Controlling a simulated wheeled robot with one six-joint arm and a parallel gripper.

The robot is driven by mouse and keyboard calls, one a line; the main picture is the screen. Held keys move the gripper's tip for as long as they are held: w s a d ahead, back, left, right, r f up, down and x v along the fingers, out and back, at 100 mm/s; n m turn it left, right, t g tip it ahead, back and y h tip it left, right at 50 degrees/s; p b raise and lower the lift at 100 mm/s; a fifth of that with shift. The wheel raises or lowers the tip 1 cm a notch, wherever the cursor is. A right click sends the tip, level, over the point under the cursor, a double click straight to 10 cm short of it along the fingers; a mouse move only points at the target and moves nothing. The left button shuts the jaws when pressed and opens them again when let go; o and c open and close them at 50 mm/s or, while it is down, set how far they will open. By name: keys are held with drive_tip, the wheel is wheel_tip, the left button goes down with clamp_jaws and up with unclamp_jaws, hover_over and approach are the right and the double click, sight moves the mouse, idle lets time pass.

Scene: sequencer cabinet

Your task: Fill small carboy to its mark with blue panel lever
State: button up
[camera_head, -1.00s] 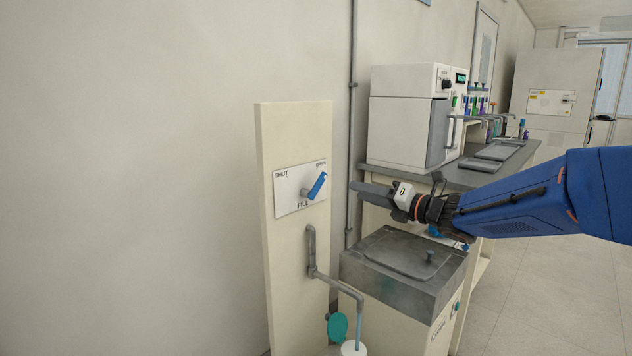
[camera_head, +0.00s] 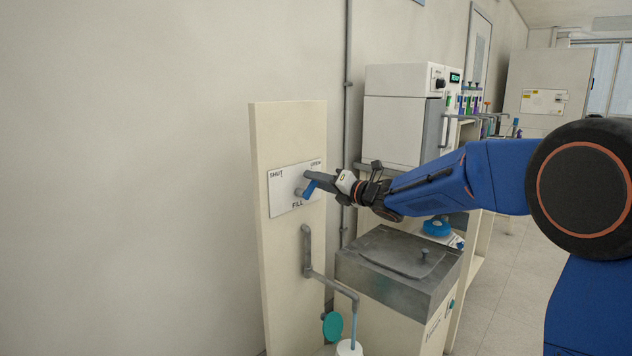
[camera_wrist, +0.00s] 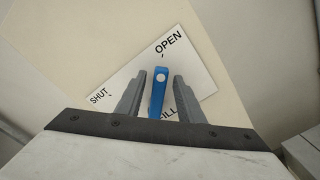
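The blue lever (camera_head: 309,188) sits on a white plate (camera_head: 284,198) marked SHUT, OPEN and FILL, on a cream panel. It is tilted toward the OPEN side. My gripper (camera_head: 312,178) is at the lever and partly covers it. In the wrist view, the blue lever (camera_wrist: 158,95) lies between the two grey fingers (camera_wrist: 157,98), with gaps on both sides, so the gripper is open. Below, a grey spout pipe (camera_head: 335,284) has a thin blue strip under its end. The small carboy (camera_head: 348,349) shows only its white top at the bottom edge; its mark is out of view.
A teal disc (camera_head: 332,325) is beside the spout. A grey lidded box (camera_head: 400,270) stands right of the panel, below my arm. A white cabinet machine (camera_head: 402,120) is on the bench behind. The wall at left is clear.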

drive_tip(key=shift+w+a, duration=0.2)
drive_tip(key=shift+a, duration=0.05)
clamp_jaws()
